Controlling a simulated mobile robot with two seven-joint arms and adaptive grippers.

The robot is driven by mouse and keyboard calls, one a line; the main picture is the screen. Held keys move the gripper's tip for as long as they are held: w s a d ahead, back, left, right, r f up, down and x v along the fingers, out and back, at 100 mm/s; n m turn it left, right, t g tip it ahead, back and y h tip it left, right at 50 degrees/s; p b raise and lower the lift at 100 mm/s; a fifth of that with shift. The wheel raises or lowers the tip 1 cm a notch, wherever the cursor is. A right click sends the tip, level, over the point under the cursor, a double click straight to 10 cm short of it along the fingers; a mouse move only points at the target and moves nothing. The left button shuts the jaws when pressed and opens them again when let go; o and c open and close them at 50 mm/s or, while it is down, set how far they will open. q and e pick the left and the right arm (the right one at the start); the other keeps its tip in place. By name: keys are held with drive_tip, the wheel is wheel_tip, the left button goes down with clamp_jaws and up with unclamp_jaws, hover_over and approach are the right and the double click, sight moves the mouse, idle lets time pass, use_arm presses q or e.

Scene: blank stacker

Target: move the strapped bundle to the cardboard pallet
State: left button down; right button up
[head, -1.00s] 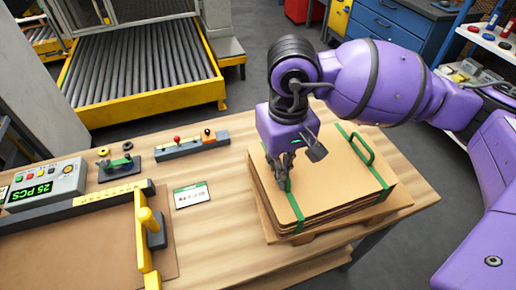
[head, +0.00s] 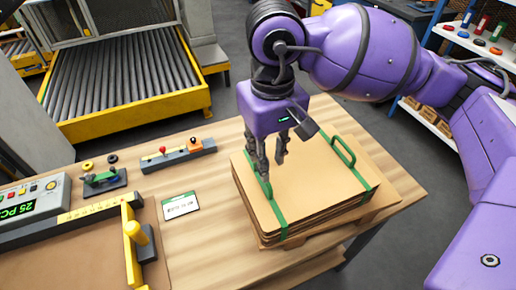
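The strapped bundle (head: 308,178) is a flat stack of brown cardboard sheets with two green straps, each with a raised green loop handle. It lies flat on a low tan pallet (head: 387,200) at the right end of the wooden table. The pallet shows along the bundle's right and front sides. My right gripper (head: 272,168) points down at the bundle's left strap. Its two dark fingers are apart, with the fingertips close to the left handle, which they partly hide. I cannot tell whether a finger touches the handle. My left gripper is not in view.
A counter display (head: 30,205), a yellow-handled board fixture (head: 135,245), a label card (head: 180,205), a small green-topped tool (head: 102,180) and a knobbed bar (head: 178,155) occupy the table's left. A roller conveyor (head: 125,75) stands behind. Bare wood lies between card and pallet.

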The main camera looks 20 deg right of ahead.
wheel_tip(320, 180, up, 6)
drive_tip(key=shift+r, duration=0.2)
idle(0.5)
